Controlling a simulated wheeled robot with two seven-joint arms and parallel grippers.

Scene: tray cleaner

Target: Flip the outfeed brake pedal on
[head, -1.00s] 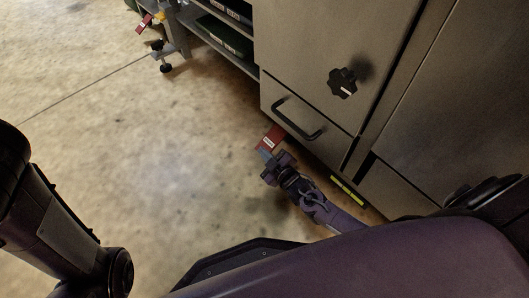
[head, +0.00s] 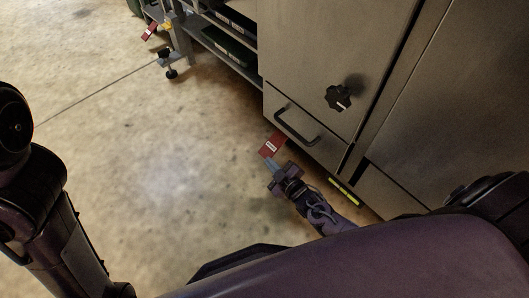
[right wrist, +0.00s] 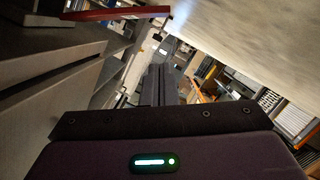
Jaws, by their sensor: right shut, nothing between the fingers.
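A red pedal with a white label (head: 271,145) sticks out low at the machine's front corner, beside the drawer-like panel with a black handle. I cannot read its label. Part of a red plate (right wrist: 115,13) also shows at the top of the right wrist view. My right gripper (head: 272,163) is shut and empty, its fingertips just below the pedal in the head view; I cannot tell whether they touch it. Its fingers (right wrist: 158,85) show together in the right wrist view. A second red pedal (head: 150,31) is far off at the top left. My left gripper is out of view.
The grey machine cabinet (head: 320,50) fills the right side, with a black knob (head: 339,97) and black handle (head: 297,127). A yellow-marked strip (head: 344,191) lies along its base. Shelves with dark trays (head: 228,43) stand behind. The concrete floor (head: 150,160) to the left is clear.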

